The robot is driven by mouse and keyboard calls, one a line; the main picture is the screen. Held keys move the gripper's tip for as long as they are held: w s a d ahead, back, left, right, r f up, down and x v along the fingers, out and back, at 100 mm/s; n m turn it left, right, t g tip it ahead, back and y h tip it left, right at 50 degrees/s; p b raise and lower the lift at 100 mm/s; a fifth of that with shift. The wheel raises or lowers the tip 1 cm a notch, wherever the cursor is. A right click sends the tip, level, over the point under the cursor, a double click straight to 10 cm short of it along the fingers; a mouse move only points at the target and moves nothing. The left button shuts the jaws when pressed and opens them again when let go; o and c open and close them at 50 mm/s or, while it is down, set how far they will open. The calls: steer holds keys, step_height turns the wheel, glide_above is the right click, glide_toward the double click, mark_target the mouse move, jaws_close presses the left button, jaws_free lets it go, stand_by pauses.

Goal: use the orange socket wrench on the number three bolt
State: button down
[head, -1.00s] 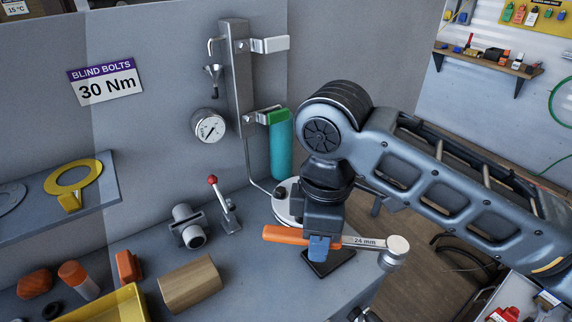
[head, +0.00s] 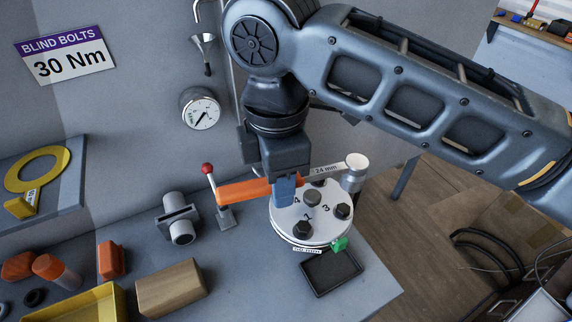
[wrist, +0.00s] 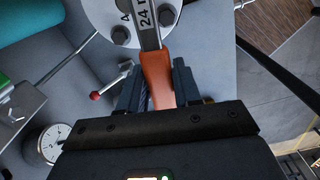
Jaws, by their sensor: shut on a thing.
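The orange socket wrench (head: 246,191), marked 24 mm, lies level in my gripper (head: 286,190), which is shut on its orange handle. The wrench's socket (head: 354,178) points down at the far right end, above and behind the number three bolt (head: 343,211), apart from it in the picture. That dark bolt sits at the right of the round pale flange (head: 288,229), beside its "3" mark. In the wrist view, the handle (wrist: 157,78) is between both fingers and the shank runs up over the flange (wrist: 107,12); the socket is out of view.
Other bolts, such as the number one bolt (head: 304,230), stand on the flange. A green piece (head: 339,244) is at its edge, with a black tray (head: 330,272) in front. A red-knobbed lever (head: 222,205) stands close by the handle's left end.

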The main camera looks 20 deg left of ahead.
steer(key=shift+f+b, duration=0.6)
steer(key=shift+f, duration=1.9)
